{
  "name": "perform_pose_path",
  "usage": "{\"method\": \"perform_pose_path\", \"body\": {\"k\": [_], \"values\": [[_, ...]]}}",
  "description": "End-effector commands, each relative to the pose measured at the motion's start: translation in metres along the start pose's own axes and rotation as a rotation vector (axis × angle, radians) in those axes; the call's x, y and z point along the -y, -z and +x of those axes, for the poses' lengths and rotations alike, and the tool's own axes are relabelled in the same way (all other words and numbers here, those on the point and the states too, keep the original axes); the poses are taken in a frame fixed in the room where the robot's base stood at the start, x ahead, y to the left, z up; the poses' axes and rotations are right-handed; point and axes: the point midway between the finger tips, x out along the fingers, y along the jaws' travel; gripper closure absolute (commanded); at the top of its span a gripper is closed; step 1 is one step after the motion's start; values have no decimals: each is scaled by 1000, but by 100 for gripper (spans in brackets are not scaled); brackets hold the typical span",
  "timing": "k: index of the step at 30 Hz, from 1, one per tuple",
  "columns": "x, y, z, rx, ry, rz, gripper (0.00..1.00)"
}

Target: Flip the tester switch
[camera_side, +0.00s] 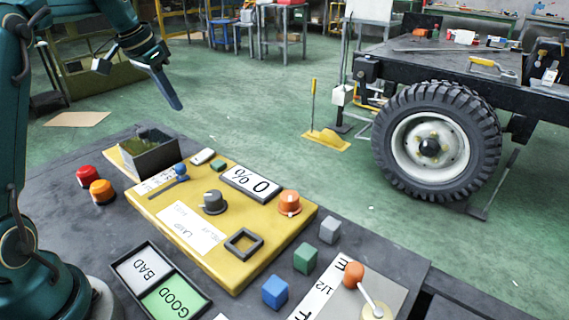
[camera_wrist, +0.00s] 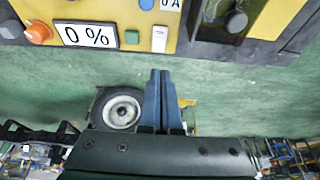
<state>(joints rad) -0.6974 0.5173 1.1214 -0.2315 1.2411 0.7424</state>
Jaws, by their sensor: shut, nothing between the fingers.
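The yellow tester panel (camera_side: 250,262) lies on the dark bench, and its edge shows at the top of the wrist view (camera_wrist: 85,14). A small white rocker-like switch (camera_side: 203,156) sits near its far edge; the wrist view also shows it (camera_wrist: 159,39). A blue-knobbed lever (camera_side: 181,170) is close by, beside a small green button (camera_side: 218,165). The display (camera_side: 251,183) reads 0 %. My gripper (camera_side: 178,104) is shut and empty, raised in the air beyond the panel's far edge, apart from it. Its blue fingers (camera_wrist: 163,73) are together in the wrist view.
A dark open box (camera_side: 150,156) stands at the panel's far left corner. Red (camera_side: 87,175) and orange (camera_side: 102,191) buttons are left of the panel. Coloured cubes (camera_side: 305,258) and an orange-knobbed lever (camera_side: 354,275) are on the right. A BAD/GOOD tray (camera_side: 157,243) is in front.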

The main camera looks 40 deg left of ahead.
Motion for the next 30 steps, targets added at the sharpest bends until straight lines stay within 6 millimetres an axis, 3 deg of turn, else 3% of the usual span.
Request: {"method": "perform_pose_path", "body": {"k": [6, 17, 22, 30], "values": [[-7, 12, 2, -1, -1, 3, 100], [-7, 11, 8, 1, -3, 1, 100], [-8, 10, 32, 5, -5, 1, 100], [-8, 10, 89, 5, -5, 1, 100]]}}
